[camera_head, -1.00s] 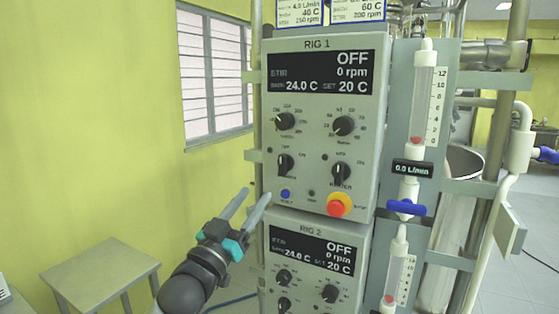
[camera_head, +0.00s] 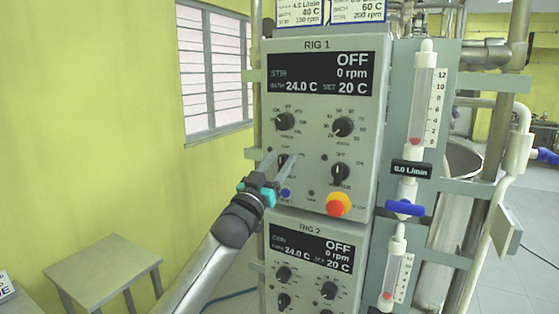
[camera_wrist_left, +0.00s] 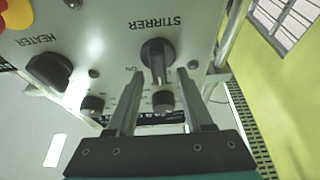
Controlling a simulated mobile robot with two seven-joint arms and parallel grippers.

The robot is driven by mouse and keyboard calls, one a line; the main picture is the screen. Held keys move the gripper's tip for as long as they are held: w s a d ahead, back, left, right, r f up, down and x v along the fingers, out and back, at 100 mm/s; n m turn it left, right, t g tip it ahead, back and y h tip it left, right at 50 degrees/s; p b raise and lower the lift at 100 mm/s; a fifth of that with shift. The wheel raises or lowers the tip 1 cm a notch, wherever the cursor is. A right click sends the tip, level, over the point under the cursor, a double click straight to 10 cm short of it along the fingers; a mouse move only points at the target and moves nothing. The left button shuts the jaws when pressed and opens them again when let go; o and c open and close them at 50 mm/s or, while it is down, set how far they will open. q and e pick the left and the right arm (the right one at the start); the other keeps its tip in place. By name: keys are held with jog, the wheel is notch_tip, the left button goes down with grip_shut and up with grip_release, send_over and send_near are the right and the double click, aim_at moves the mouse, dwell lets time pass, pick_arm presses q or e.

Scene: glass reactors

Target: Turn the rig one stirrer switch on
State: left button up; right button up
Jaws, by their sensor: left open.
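The rig one panel (camera_head: 318,210) stands upright in the middle of the head view, and its display (camera_head: 318,74) reads OFF and 0 rpm. In the left wrist view the stirrer switch (camera_wrist_left: 156,52) shows clearly under the word STIRRER. My left gripper (camera_head: 284,155) is open at the panel, and it shows in the left wrist view (camera_wrist_left: 161,73) with a fingertip on either side of the knob's lower end. I cannot tell whether they touch it.
The heater switch (camera_head: 340,173) is right of the stirrer switch, with a red-and-yellow stop button (camera_head: 338,204) below it. Two dials (camera_head: 285,121) (camera_head: 343,127) sit above. The rig two panel (camera_head: 312,262) is below.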

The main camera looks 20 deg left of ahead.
pick_arm(q)
jog(key=shift+w, duration=0.15)
jog(key=c, duration=0.7)
grip_shut()
jog(key=shift+f, duration=0.1)
